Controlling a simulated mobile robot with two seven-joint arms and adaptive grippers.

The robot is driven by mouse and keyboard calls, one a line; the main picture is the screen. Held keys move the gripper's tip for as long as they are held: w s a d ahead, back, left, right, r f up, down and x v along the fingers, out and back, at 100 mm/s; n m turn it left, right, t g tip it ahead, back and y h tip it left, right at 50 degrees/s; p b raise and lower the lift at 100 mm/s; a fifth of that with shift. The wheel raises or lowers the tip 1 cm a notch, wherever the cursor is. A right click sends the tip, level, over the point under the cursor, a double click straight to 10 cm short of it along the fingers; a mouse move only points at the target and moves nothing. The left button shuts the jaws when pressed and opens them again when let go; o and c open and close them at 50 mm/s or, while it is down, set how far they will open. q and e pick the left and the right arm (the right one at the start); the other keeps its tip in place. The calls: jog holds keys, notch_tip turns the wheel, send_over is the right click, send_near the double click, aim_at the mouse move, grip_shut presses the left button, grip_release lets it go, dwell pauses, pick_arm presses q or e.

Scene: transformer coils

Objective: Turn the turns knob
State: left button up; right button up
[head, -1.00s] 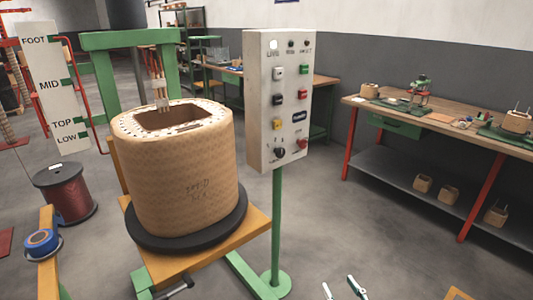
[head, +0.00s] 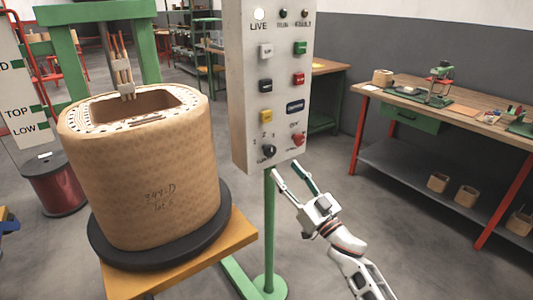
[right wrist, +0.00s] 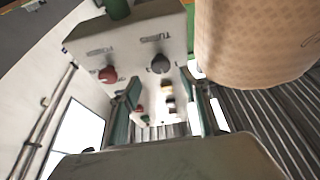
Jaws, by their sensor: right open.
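The turns knob (head: 269,151) is a black rotary knob at the lower left of the white control panel (head: 243,120), with small numerals above it. In the right wrist view the panel appears upside down, with the black turns knob (right wrist: 160,64) beside a red knob (right wrist: 107,75). My right gripper (head: 287,169) is open and empty, just below and in front of the panel's lower edge. Its fingers (right wrist: 168,100) show on both sides in the right wrist view, apart from the knob. My left gripper is not in view.
The panel stands on a green post (head: 269,220). A large wound coil (head: 150,180) sits on a black disc (head: 205,225) left of the post, close to the panel. A workbench (head: 450,105) with small coils and tools stands at the right. Open floor lies between.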

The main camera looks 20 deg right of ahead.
aim_at(272, 153)
jog(key=shift+b+x, duration=0.3)
jog(key=shift+x, duration=3.6)
jog(key=shift+s+r, duration=0.1)
jog(key=c, duration=1.1)
